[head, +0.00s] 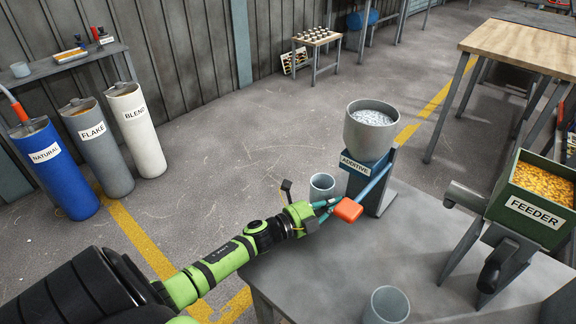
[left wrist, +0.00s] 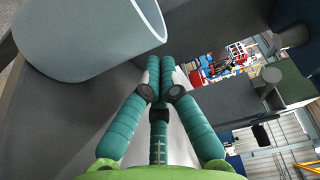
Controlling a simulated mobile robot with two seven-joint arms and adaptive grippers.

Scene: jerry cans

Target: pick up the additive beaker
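A grey open beaker (head: 321,186) stands by the grey table's edge, left of the dispenser labelled ADDITIVE (head: 355,166). My left gripper (head: 333,206) is right in front of this beaker, between it and the orange end piece (head: 348,209) of the dispenser's blue bar. In the left wrist view the teal fingers of my left gripper (left wrist: 160,72) are together, with nothing seen between them. A grey beaker (left wrist: 85,35) is beside them at upper left, outside the fingers. A second grey beaker (head: 387,305) stands at the table's front. My right gripper is not in view.
The grey table (head: 330,265) is clear between the two beakers. The FEEDER hopper (head: 540,195), with yellow pellets, stands at its right. The additive hopper (head: 371,130) rises behind the gripper. Blue, grey and white bins (head: 137,130) stand far left.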

